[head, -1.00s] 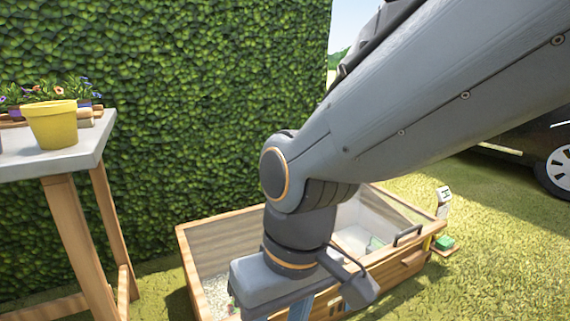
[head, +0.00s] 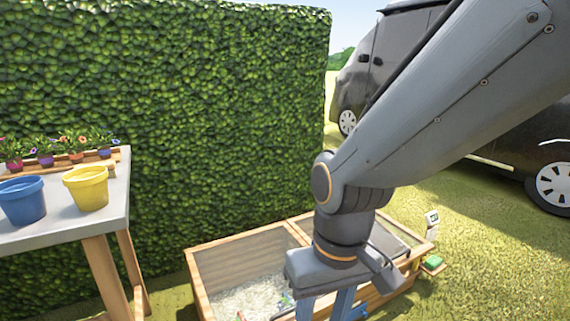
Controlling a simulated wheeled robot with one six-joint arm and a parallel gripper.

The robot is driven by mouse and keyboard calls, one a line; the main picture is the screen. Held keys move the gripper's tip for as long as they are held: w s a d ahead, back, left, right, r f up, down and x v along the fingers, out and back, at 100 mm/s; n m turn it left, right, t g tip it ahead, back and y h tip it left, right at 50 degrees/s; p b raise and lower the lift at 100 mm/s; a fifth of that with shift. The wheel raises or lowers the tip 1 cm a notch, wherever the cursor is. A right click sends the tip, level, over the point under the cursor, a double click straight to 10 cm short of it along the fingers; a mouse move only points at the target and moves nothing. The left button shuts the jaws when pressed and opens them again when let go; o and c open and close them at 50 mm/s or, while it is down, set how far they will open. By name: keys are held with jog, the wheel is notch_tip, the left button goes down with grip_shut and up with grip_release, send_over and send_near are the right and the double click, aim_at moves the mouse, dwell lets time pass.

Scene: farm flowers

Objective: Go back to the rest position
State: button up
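My gripper (head: 328,303) hangs down in the lower middle of the head view, over the wooden box on the grass. Two blue fingers show below its dark body, with a gap between them. The lower ends of the fingers are cut off by the frame edge. I see nothing held in the part that shows.
The wooden box (head: 195,285) has pale filling and small coloured items. At left, a table (head: 60,236) bears a blue pot (head: 22,201), a yellow pot (head: 86,189) and several potted flowers (head: 75,146). A hedge (head: 180,90) stands behind; a dark van (head: 375,65) is at right.

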jog(key=s+d+r+m+p, duration=0.1)
jog(key=d+r+m+p, duration=0.1)
jog(key=d+r+p, duration=0.4)
jog(key=s+d+r+m+h+p, duration=0.1)
jog(key=d+r+p, duration=0.6)
jog(key=r+p, duration=0.4)
jog(key=p, duration=0.4)
jog(key=shift+s+d+m, duration=0.15)
jog(key=shift+d+m, duration=0.15)
jog(key=shift+m, duration=0.1)
dwell(0.8)
